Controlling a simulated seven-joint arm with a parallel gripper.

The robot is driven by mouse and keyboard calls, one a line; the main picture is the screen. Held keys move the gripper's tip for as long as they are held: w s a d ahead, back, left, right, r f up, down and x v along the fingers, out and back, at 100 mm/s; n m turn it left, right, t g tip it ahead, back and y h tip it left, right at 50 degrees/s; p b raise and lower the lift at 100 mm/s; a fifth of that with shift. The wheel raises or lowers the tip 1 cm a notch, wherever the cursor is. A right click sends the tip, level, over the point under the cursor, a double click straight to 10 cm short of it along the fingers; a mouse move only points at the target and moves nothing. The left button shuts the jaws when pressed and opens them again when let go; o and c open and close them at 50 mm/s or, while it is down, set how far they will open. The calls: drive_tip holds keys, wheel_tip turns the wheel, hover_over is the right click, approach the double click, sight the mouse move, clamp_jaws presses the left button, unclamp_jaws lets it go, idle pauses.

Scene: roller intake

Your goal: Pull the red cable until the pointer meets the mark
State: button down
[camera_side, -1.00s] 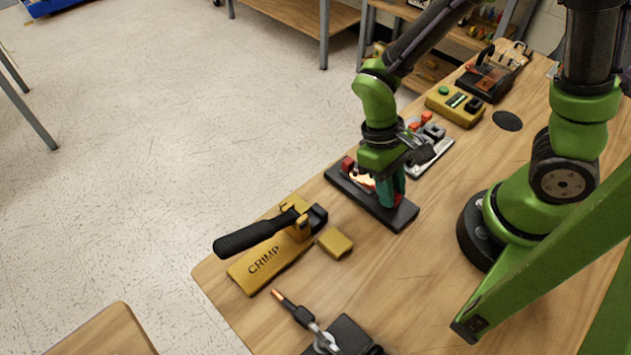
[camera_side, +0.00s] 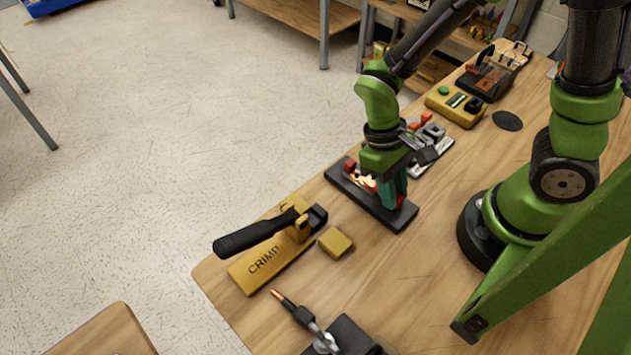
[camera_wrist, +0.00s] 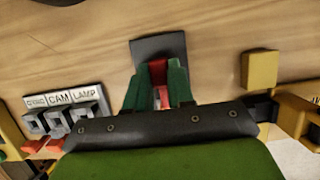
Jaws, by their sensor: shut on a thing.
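A dark, flat base plate (camera_side: 402,217) lies on the wooden table below my gripper (camera_side: 388,194). A red block (camera_side: 349,167) stands at its far left end, with a bright orange-and-white part (camera_side: 363,181) beside it, partly hidden by my gripper. In the wrist view, the green fingers of my gripper (camera_wrist: 156,88) are shut on a red piece, likely the red cable (camera_wrist: 158,72), above the dark plate (camera_wrist: 160,47). Most of the cable is hidden by the fingers. I cannot make out the pointer or the mark.
A yellow crimp tool (camera_side: 265,262) with a black handle and a small yellow block (camera_side: 335,241) sit left of the plate. A switch panel (camera_side: 432,150) and a yellow button box (camera_side: 455,106) stand behind. A dark clamp device (camera_side: 345,338) is at the front.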

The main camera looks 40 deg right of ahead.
drive_tip(key=shift+w, duration=1.1)
drive_tip(key=c, duration=0.9)
unclamp_jaws()
drive_tip(key=shift+w, duration=0.1)
drive_tip(key=v, duration=1.7)
drive_tip(key=s+d+r+m+t+y, duration=0.2)
drive_tip(key=s+d+r+m+t, duration=0.2)
drive_tip(key=t, duration=0.7)
drive_tip(key=d+r, duration=0.1)
drive_tip(key=d, duration=0.1)
drive_tip(key=shift+d+r, duration=0.15)
drive_tip(key=shift+d, duration=0.2)
